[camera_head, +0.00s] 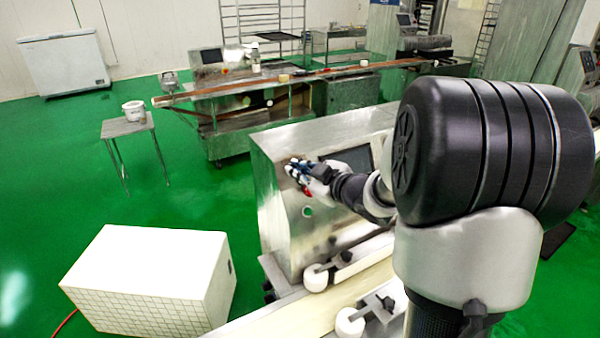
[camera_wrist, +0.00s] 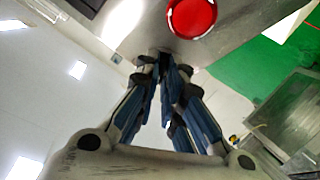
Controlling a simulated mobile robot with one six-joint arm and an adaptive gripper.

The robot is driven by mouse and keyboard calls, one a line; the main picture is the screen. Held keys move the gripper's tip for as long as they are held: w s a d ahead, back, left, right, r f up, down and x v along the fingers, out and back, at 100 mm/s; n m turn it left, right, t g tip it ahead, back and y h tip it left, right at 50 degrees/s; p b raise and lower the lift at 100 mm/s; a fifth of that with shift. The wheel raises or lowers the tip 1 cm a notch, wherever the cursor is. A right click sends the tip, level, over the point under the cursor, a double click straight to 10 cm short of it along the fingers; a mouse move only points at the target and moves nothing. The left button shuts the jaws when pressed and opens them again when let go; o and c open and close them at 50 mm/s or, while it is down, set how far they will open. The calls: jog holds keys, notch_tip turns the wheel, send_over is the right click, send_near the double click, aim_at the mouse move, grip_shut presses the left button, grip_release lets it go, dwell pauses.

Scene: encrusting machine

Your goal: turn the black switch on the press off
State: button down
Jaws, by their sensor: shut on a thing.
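The press (camera_head: 276,220) is a steel cabinet with a dark screen, in the middle of the head view. My gripper (camera_head: 293,168) reaches its front panel from the right, at the upper left of that panel. In the wrist view my gripper (camera_wrist: 167,68) has its blue-padded fingers brought together at the panel, just below a round red button (camera_wrist: 192,17). The fingers are shut on the black switch, which they almost wholly hide, so its angle cannot be told. The red button also shows in the head view (camera_head: 306,191), just below my fingers.
A green round light (camera_head: 307,211) sits lower on the panel. White rollers (camera_head: 316,278) and a pale conveyor belt (camera_head: 290,318) lie in front of the press. A white box (camera_head: 150,270) stands on the floor at left. Green floor is open beyond it.

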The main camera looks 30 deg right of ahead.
jog(key=shift+n, duration=1.3)
jog(key=shift+y, duration=0.3)
jog(key=c, duration=1.7)
grip_release()
jog(key=v, duration=1.2)
jog(key=shift+r, duration=0.2)
jog(key=shift+w, duration=0.1)
